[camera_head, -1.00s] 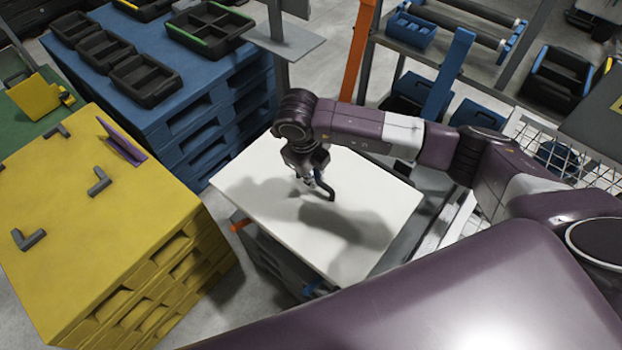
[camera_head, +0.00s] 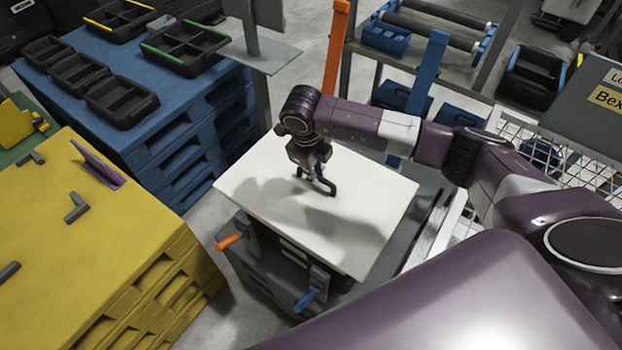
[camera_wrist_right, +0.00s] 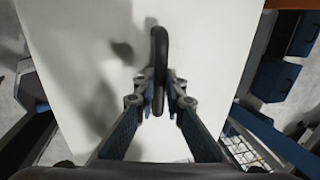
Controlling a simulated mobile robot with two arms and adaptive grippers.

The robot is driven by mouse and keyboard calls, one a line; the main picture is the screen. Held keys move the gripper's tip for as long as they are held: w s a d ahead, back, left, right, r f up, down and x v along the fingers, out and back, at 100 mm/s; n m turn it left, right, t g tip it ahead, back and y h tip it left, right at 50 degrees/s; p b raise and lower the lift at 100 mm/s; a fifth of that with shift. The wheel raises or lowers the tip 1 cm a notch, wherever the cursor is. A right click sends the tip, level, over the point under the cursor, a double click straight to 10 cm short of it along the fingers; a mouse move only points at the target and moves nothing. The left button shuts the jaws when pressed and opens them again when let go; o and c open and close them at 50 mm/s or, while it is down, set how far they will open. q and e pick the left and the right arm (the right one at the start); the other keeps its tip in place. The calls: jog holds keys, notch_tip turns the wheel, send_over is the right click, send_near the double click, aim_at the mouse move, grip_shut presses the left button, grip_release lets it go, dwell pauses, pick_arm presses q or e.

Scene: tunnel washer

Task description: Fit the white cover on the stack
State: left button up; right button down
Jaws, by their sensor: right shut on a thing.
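The white cover (camera_head: 265,206) is a flat white board with a dark loop handle (camera_wrist_right: 159,45). My right gripper (camera_head: 315,182) is shut on the handle from above, and the wrist view shows the fingers (camera_wrist_right: 160,92) on either side of it. The cover hangs roughly level over a dark grey stand (camera_head: 262,258) with an orange lever (camera_head: 228,242) and a blue lever (camera_head: 305,301). Most of the stand's top is hidden. A yellow stack (camera_head: 110,240) is at left, with grey angle brackets (camera_head: 75,207) and an upright purple plate (camera_head: 98,163) on top. My left gripper is out of view.
A blue stack (camera_head: 150,140) with black trays (camera_head: 122,97) stands behind the yellow one. A post with a grey plate (camera_head: 258,55), an orange post (camera_head: 336,45) and a shelf rack are behind the cover. A wire cage (camera_head: 540,150) is at right. Floor shows between stacks and stand.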

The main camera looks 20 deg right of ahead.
jog(key=shift+w+d+f+b, duration=0.35)
jog(key=shift+w+d, duration=0.1)
jog(key=shift+d, duration=0.25)
jog(key=shift+w+d+f+b, duration=0.25)
jog(key=shift+w+d+b, duration=0.15)
jog(key=shift+d, duration=0.3)
notch_tip(320, 180, down, 2)
jog(key=shift+a+f+b, duration=0.1)
jog(key=shift+b, duration=0.5)
jog(key=shift+b+x, duration=0.9)
jog(key=shift+x, duration=0.2)
jog(key=shift+s+a, duration=0.15)
jog(key=shift+a, duration=0.05)
jog(key=c, duration=1.9)
grip_release()
